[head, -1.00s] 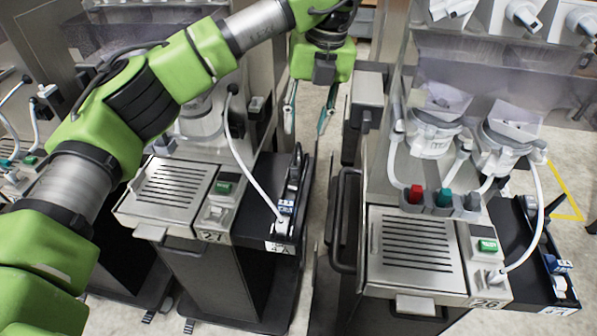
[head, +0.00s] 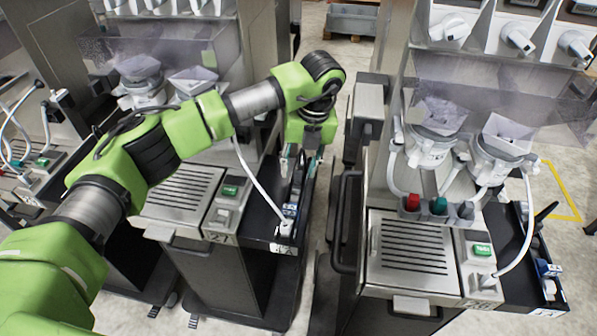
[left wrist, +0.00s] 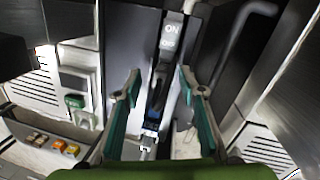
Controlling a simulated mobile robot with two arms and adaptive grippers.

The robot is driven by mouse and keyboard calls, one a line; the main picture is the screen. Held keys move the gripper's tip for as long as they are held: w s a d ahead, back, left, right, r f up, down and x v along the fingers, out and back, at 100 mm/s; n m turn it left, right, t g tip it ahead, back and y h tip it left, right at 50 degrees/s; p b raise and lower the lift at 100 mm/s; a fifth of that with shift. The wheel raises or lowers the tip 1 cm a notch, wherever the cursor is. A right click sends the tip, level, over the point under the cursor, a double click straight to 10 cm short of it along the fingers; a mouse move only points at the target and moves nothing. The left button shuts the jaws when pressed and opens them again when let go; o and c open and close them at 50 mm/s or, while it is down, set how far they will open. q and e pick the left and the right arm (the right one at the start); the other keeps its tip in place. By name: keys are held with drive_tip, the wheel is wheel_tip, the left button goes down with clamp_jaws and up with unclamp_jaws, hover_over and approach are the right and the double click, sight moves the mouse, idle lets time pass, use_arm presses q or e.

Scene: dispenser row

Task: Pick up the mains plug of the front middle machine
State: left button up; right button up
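The machine with the tag 27 (head: 182,190) stands in the middle left of the head view. A white cable (head: 258,178) curves down from its front to a white plug (head: 284,228) at the front end of its dark side shelf. The white plug end (left wrist: 147,143) shows small in the left wrist view, near the lower middle. My left gripper (head: 300,165) is above the shelf, pointing down. In the left wrist view my gripper (left wrist: 159,76) is open and empty, its fingers either side of a black lever (left wrist: 158,85) and a blue part (left wrist: 153,116). My right gripper is out of view.
A second machine (head: 415,245) stands at the right, with its own white cable (head: 528,225) and side shelf. A black handle bar (head: 345,220) borders the narrow gap between the two machines.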

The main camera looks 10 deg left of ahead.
sight(297, 167)
use_arm(q)
drive_tip(key=shift+c, duration=0.4)
clamp_jaws()
drive_tip(key=shift+r, duration=0.15)
drive_tip(key=shift+r, duration=0.25)
wheel_tip(297, 167, up, 2)
drive_tip(key=shift+w+r+p, duration=0.15)
drive_tip(key=shift+r+p, duration=0.05)
drive_tip(key=shift+p, duration=0.45)
drive_tip(key=s+d+r+p, duration=0.2)
drive_tip(key=s+r+p, duration=0.2)
drive_tip(key=s+r, duration=0.6)
drive_tip(key=s, duration=0.4)
drive_tip(key=shift+d, duration=0.15)
